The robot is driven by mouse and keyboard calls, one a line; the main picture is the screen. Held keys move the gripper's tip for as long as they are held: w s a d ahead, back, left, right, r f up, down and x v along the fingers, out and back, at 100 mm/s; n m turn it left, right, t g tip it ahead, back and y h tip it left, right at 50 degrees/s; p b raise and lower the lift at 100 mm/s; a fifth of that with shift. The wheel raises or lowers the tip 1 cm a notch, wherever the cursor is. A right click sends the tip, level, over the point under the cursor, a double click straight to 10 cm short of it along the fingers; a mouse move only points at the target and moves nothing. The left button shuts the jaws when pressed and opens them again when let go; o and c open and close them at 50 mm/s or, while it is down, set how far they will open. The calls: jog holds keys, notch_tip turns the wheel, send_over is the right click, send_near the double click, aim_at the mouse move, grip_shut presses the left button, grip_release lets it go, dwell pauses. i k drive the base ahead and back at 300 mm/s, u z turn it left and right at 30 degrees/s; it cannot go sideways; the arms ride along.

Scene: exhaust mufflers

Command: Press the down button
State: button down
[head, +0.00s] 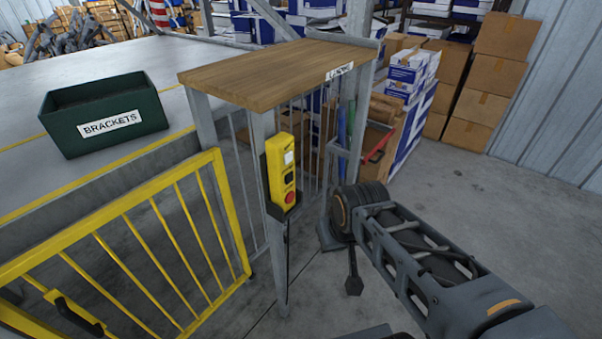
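A yellow control box (282,168) is fixed upright on a grey post in the middle of the head view. Its front has a pale label (288,157) near the top, dark buttons (288,178) below it and a red round button (290,197) at the bottom. The button markings are too small to read, so I cannot tell which is the down button. My arm (425,255) reaches in from the lower right, and its dark joint is right of the box, apart from it. A small dark part below that joint may be my gripper (353,283); its fingers are not clear.
A wooden shelf top (275,72) sits above the box. A yellow barred gate (140,245) stands at the left, before a grey platform with a green BRACKETS bin (104,112). Cardboard boxes (480,85) stack behind. Grey floor (510,215) is open at the right.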

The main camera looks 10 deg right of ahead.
aim_at(288, 177)
jog(key=i, duration=0.35)
jog(key=z, duration=1.75)
jog(key=k, duration=0.8)
jog(key=u, duration=1.6)
